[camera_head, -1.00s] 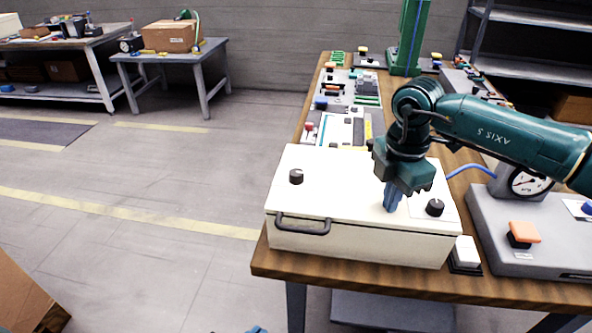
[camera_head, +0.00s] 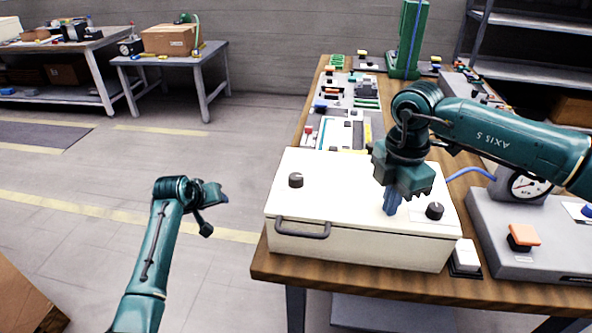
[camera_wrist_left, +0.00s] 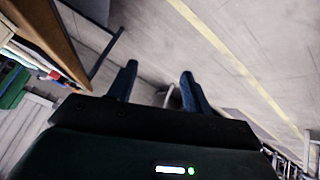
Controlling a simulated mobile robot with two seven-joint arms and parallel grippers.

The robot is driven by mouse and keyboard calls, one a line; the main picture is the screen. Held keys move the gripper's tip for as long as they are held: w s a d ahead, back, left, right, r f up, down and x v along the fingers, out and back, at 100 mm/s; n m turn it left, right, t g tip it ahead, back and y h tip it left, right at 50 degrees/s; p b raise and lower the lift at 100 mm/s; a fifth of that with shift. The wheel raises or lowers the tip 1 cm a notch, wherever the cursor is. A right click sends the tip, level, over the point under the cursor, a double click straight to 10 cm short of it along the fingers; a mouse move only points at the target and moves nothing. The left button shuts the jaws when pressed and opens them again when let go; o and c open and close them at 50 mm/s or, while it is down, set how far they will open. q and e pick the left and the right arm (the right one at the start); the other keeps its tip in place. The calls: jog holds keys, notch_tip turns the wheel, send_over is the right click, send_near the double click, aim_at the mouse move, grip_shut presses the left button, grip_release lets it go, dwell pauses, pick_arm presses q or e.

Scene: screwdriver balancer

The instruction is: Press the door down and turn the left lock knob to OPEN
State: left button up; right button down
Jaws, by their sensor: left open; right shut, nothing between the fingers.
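A cream box with a flat door (camera_head: 345,182) on top sits at the front of the wooden table. The left lock knob (camera_head: 296,180) is black and stands near the door's left edge. A second black knob (camera_head: 434,211) is near the right edge. A dark handle (camera_head: 302,229) is on the front. My right gripper (camera_head: 391,207) is shut and empty, pointing down, its fingertips at the door top left of the right knob. My left gripper is open and empty in the left wrist view (camera_wrist_left: 158,84), over the floor left of the box; its fingers are unclear in the head view.
A white switch block (camera_head: 466,257) is beside the box's front right corner. Assorted parts (camera_head: 345,131) lie behind the box. The floor at left is open.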

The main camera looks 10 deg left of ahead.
pick_arm(q)
jog(key=w+a+r+n+t, duration=0.1)
jog(key=w+a+r+t, duration=0.15)
jog(key=r, duration=0.55)
jog(key=w+a+r+n+t, duration=0.1)
jog(key=w+r, duration=0.3)
jog(key=r, duration=0.3)
jog(key=w+d+r+m+t+h, duration=0.1)
jog(key=w+d+r+t, duration=0.15)
jog(key=r, duration=0.75)
jog(key=w+d+r+m+t+h, duration=0.15)
jog(key=d+r, duration=0.25)
jog(key=r, duration=0.6)
jog(key=s+d+r+m+g+h, duration=0.1)
jog(key=s+d+m+g+h, duration=0.2)
jog(key=d+m, duration=0.7)
jog(key=m+g+y, duration=0.5)
jog(key=m+g, duration=0.7)
jog(key=m, duration=0.3)
send_over(296, 176)
notch_tip(296, 176, down, 8)
jog(key=shift+n, duration=0.25)
notch_tip(296, 176, down, 12)
jog(key=shift+r, duration=0.15)
